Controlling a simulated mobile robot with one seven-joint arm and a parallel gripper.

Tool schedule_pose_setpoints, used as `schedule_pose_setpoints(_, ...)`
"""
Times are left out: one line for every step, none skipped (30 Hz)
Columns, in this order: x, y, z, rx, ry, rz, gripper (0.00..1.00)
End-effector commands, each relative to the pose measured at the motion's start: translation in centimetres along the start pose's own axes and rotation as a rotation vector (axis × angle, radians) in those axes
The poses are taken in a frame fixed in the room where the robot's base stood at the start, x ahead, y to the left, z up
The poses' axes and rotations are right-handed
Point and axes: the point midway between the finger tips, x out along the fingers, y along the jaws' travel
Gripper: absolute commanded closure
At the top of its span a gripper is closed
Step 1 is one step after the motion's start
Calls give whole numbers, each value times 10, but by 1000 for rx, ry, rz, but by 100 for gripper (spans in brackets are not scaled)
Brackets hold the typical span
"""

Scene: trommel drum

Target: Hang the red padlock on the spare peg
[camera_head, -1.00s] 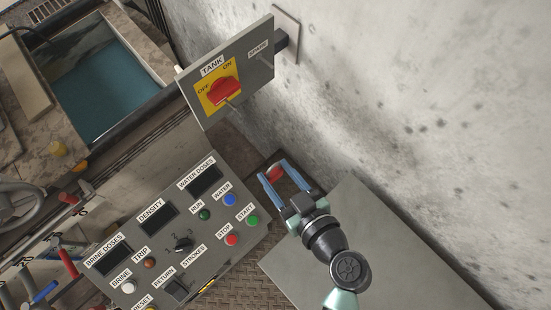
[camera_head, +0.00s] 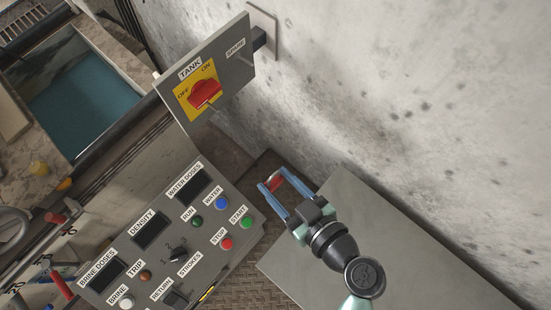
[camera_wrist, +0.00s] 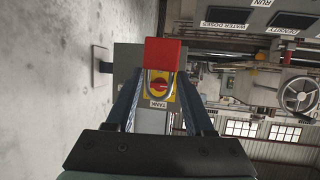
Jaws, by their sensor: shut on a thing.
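My gripper (camera_head: 270,184) is shut on the red padlock (camera_head: 276,182), which sits between the blue fingertips. In the wrist view the padlock (camera_wrist: 161,53) shows its red body between the fingers, with the shackle toward the camera, in front of the tank panel. The grey tank panel (camera_head: 222,75) is up and left of my gripper, well apart from it. It bears a red rotary switch on a yellow plate and a label SPARE (camera_head: 235,48). A thin spare peg (camera_head: 246,60) sticks out just below that label.
A control console (camera_head: 150,260) with buttons and displays lies left of and below my gripper. A concrete wall (camera_head: 400,100) runs along the right. A grey flat surface (camera_head: 370,250) lies under my arm. A water tank (camera_head: 75,95) is at the upper left.

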Motion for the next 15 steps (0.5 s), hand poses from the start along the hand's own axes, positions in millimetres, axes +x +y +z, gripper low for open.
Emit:
schedule_pose_setpoints(-1,0,1,0,1,0,100)
schedule_pose_setpoints(-2,0,1,0,1,0,100)
schedule_pose_setpoints(-3,0,1,0,1,0,100)
schedule_pose_setpoints(-4,0,2,0,1,0,100)
schedule_pose_setpoints(-4,1,2,0,1,0,100)
schedule_pose_setpoints(-5,1,2,0,1,0,100)
schedule_pose_setpoints(-6,1,2,0,1,0,100)
schedule_pose_setpoints(-6,1,2,0,1,0,100)
schedule_pose_setpoints(-6,1,2,0,0,0,100)
schedule_pose_setpoints(-6,1,2,0,0,0,100)
schedule_pose_setpoints(-7,1,3,0,0,1,100)
schedule_pose_setpoints(-8,2,4,0,0,1,100)
schedule_pose_setpoints(-9,2,4,0,0,2,100)
schedule_pose_setpoints(-11,3,5,0,-1,2,100)
schedule_pose_setpoints(-13,3,6,1,-1,2,100)
